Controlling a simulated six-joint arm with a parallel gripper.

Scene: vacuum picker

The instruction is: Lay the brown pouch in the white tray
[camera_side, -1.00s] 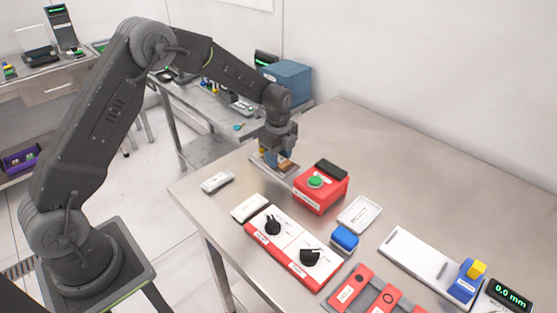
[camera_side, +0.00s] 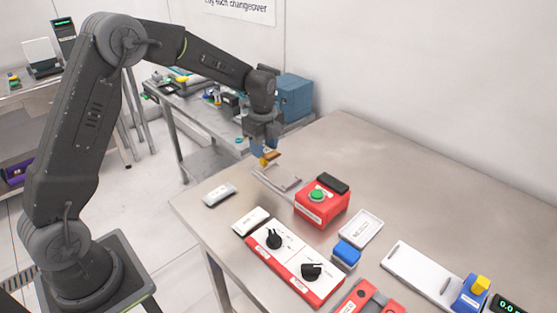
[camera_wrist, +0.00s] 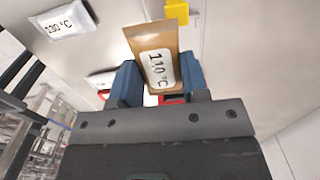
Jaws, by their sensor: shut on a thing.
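The brown pouch (camera_wrist: 142,38) has a white label reading 110 °C. In the wrist view it stands between the two blue fingers of my gripper (camera_wrist: 158,82), which is shut on it. In the side view my gripper (camera_side: 264,157) hangs over the far left part of the table, with the small brown pouch (camera_side: 274,154) at its tips.
A red box (camera_side: 313,210) with a green button stands between my gripper and the tray. A blue block (camera_side: 346,254) and a red-white panel (camera_side: 280,262) with black knobs lie nearby. The table's back right is clear.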

